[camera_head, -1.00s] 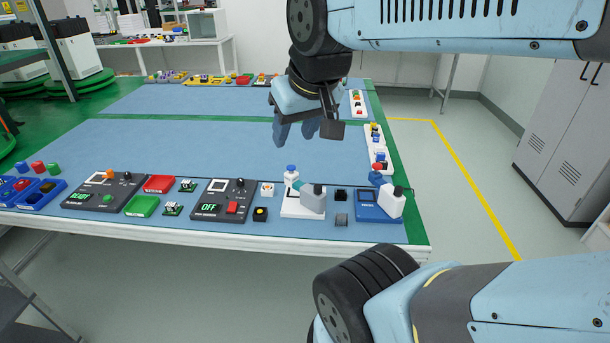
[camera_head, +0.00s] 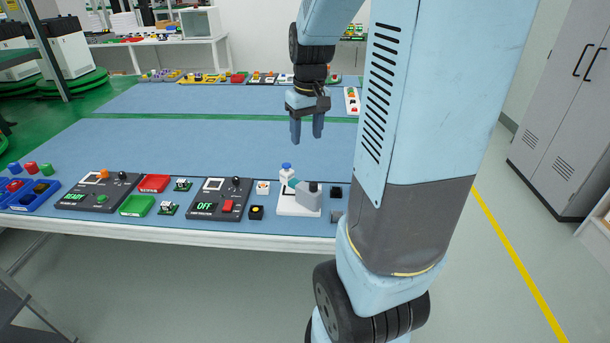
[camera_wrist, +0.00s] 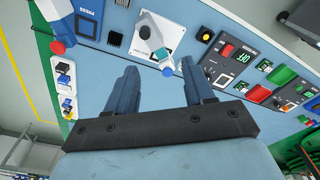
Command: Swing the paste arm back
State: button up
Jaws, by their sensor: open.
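My gripper (camera_head: 307,137) is open and empty, pointing down over the bench, beyond the plate in the head view. It also shows in the wrist view (camera_wrist: 158,67). No contact is visible.
A blue press unit (camera_wrist: 88,13) with a red-ended handle stands beside the plate; my arm hides it in the head view. A dark OFF panel (camera_head: 219,198) and a yellow button (camera_head: 257,211) are left of the plate. The mat's middle (camera_head: 220,140) is clear.

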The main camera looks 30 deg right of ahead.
jog(key=g, duration=0.1)
send_over(314, 184)
notch_tip(314, 184, down, 5)
notch_tip(314, 184, down, 13)
jog(key=shift+w+f, duration=0.1)
dwell(0.4)
grip_shut()
dwell(0.5)
